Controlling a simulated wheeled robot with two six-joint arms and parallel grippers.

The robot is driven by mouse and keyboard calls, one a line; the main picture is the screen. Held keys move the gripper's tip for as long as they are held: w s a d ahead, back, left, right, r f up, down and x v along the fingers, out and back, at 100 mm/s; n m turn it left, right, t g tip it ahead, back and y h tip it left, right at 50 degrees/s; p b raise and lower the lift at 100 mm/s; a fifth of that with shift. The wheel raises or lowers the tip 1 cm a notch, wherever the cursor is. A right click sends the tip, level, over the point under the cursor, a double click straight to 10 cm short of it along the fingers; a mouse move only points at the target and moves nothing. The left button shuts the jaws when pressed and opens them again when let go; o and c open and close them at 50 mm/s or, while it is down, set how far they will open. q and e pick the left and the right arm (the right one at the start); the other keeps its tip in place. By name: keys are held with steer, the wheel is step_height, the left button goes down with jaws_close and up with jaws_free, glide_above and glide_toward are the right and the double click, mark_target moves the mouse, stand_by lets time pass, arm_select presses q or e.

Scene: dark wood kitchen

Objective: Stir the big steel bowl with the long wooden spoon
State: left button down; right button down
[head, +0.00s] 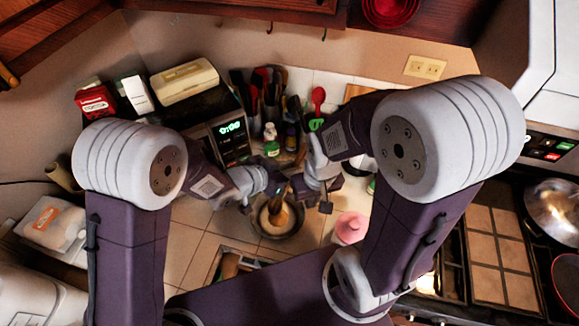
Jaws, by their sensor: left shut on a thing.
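The big steel bowl (262,229) stands on the tiled counter, low in the middle of the head view, with something pale inside. The wooden spoon (279,207) stands steeply in the bowl, its lower end inside. My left gripper (280,188) is above the bowl and shut on the spoon's upper part, which is mostly hidden. My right gripper (314,197) is just right of the spoon, above the bowl's right side. Its dark fingers look spread apart, with nothing seen between them.
A pink lidded pot (351,228) stands right of the bowl. Bottles and utensil holders crowd the back, beside a toaster oven (232,140). The stove (497,250) is at the right. A dark-framed opening (232,264) lies in front of the bowl. Bare tiles (190,232) lie left.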

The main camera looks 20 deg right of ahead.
step_height(320, 180, down, 8)
steer(key=b, duration=0.7)
steer(key=shift+r, duration=0.15)
